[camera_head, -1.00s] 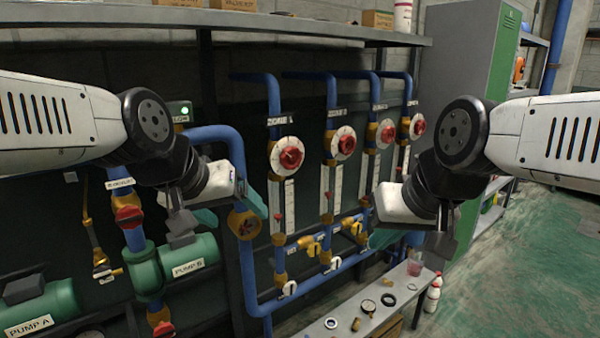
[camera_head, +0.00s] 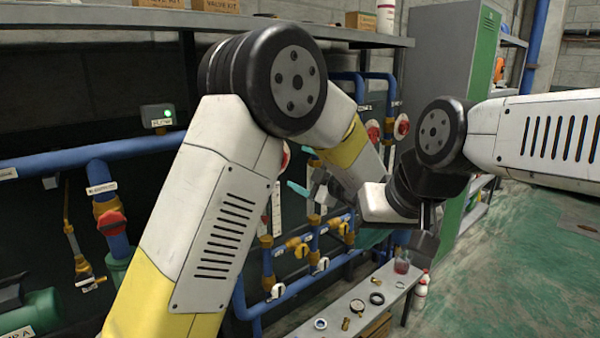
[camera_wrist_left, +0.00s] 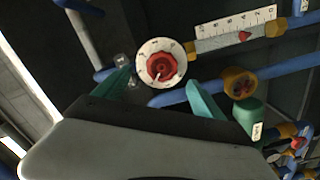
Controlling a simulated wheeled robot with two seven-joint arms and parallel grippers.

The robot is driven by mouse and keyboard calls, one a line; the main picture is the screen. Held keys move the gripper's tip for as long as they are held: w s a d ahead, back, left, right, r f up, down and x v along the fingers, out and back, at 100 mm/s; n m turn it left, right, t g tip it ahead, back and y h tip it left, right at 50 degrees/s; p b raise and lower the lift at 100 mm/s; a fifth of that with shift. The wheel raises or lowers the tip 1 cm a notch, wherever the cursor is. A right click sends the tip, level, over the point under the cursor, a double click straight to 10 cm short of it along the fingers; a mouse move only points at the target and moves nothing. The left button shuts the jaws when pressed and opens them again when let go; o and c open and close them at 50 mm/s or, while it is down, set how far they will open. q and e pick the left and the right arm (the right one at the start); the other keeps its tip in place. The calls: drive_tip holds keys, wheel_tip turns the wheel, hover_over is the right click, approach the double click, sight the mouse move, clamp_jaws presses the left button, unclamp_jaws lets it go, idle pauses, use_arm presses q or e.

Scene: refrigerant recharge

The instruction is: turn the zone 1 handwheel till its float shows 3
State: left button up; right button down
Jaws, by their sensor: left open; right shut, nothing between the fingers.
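The zone 1 handwheel (camera_wrist_left: 161,66), red on a round white dial, shows in the left wrist view between the open teal fingers of my left gripper (camera_wrist_left: 164,94). The fingers appear apart from it. A white numbered scale (camera_wrist_left: 222,34) with a red float marker (camera_wrist_left: 245,37) lies to its right; the reading is too small to tell surely. In the head view my left gripper (camera_head: 304,172) is in front of the panel, and my left arm hides most of this handwheel. My right gripper (camera_head: 366,239) is shut and empty, partly hidden behind its wrist.
Other red handwheels (camera_head: 402,127) stand to the right on blue pipes. Yellow valves (camera_head: 292,243) sit below. A grey-green cabinet (camera_head: 447,70) stands right; the floor there is clear.

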use_arm(q)
drive_tip(key=shift+s+f+y, duration=0.25)
drive_tip(key=shift+s+y, duration=0.1)
drive_tip(key=shift+y, duration=0.15)
drive_tip(key=x, duration=0.9)
drive_tip(key=shift+w+a+f, duration=0.1)
drive_tip(key=shift+a, duration=0.05)
drive_tip(key=shift+c, duration=0.2)
drive_tip(key=c, duration=1.4)
drive_tip(key=shift+m, duration=1.1)
drive_tip(key=m, duration=0.2)
drive_tip(key=shift+m, duration=0.4)
